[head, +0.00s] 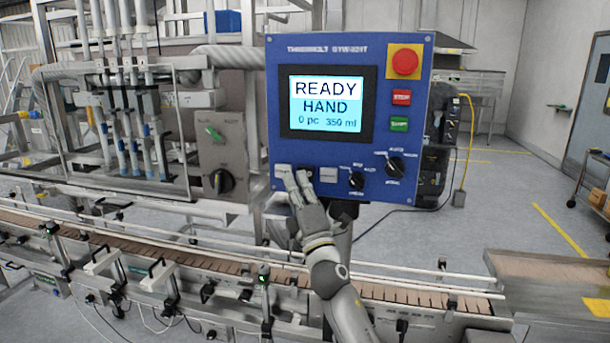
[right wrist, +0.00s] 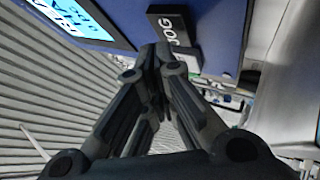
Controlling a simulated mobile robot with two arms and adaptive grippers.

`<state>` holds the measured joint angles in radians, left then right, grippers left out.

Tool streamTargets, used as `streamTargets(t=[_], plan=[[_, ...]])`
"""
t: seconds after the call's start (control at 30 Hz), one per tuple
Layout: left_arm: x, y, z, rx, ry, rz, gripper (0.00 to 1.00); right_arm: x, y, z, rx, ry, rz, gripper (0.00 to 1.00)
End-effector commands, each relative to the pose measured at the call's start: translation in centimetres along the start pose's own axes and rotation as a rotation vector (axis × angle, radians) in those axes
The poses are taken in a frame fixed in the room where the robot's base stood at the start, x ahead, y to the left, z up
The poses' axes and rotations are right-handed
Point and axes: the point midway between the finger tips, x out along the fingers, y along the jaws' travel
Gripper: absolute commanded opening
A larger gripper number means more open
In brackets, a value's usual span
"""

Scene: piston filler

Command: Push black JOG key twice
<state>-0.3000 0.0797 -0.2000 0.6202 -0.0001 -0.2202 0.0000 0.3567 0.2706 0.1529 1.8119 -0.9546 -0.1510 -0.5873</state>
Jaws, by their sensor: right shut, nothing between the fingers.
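The blue control panel (head: 345,185) stands in the middle of the head view. My right gripper (head: 297,178) is shut and empty, its fingertips in front of the lower-left row of keys. The black JOG key (right wrist: 166,26) shows in the right wrist view, just beyond the shut fingertips (right wrist: 155,55). In the head view the fingers largely hide it. Whether the tips touch the key cannot be told. My left gripper is not in view.
The screen (head: 325,103) reads READY, HAND, 0 pc, 350 ml. A red emergency knob (head: 405,61), red key (head: 401,97) and green key (head: 399,124) sit at its right. A conveyor (head: 130,245) runs below.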

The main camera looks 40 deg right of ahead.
Motion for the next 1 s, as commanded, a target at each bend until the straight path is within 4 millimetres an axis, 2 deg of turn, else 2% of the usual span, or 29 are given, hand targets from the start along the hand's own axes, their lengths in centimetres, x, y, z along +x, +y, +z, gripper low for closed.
streamTargets(t=[1.0], plan=[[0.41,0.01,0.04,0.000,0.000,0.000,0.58,0.73,-0.72,0.67,-0.001,-0.003,-0.004,0.00]])
